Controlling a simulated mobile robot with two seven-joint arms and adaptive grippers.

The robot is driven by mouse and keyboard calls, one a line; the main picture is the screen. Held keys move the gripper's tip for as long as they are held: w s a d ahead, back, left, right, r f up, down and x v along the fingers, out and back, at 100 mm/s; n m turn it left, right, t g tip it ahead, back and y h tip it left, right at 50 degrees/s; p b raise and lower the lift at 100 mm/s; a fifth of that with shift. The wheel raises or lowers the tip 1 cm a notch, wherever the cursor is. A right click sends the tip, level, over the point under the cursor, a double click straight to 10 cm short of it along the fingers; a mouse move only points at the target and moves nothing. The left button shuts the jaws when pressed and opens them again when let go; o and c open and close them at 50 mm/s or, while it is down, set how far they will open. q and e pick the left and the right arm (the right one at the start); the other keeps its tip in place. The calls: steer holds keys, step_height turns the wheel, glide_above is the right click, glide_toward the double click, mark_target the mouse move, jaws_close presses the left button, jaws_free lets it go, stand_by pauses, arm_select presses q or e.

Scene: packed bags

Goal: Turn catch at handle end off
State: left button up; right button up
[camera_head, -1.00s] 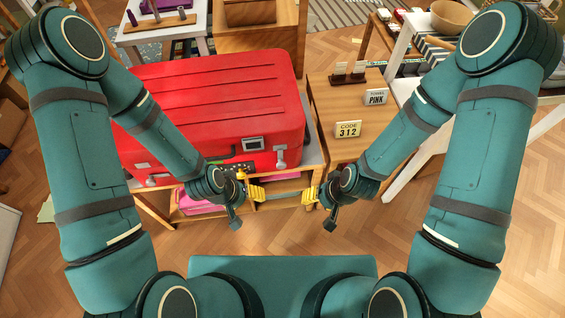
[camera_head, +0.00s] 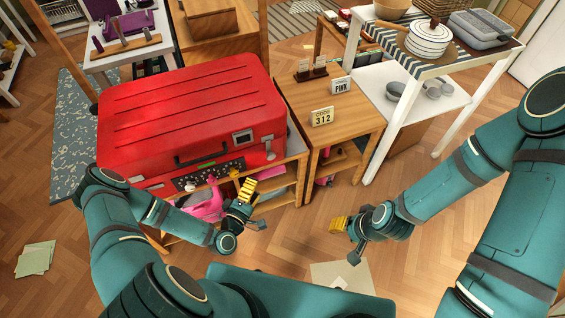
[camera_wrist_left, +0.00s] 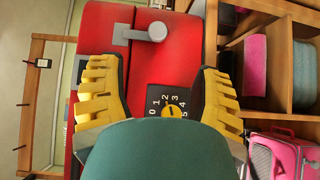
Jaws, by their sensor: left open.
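The red suitcase (camera_head: 190,110) lies on a low wooden bench. Its front in the head view has a dark handle (camera_head: 203,150), a dark dial panel (camera_head: 207,176) and a grey catch (camera_head: 271,151) near the right corner. In the left wrist view a grey catch (camera_wrist_left: 148,33) with a rounded lever end stands on the red case (camera_wrist_left: 152,70), beyond my fingertips. My left gripper (camera_head: 246,190) is open and empty in front of the case; its spread yellow fingers show in the wrist view (camera_wrist_left: 160,85). My right gripper (camera_head: 338,225) is away from the case, its jaw opening unclear.
A yellow dial (camera_wrist_left: 172,112) with numbers sits between my left fingers in the wrist view. A pink bag (camera_head: 205,206) is under the bench. A small cabinet (camera_head: 350,122) bearing code and pink signs stands at right. Open floor lies between my grippers.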

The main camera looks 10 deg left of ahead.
mark_target(270, 158)
arm_select(q)
steer(key=b+x, duration=0.2)
steer(key=x, duration=1.1)
steer(key=shift+w+a+r, duration=0.1)
steer(key=shift+w, duration=0.35)
jaws_close()
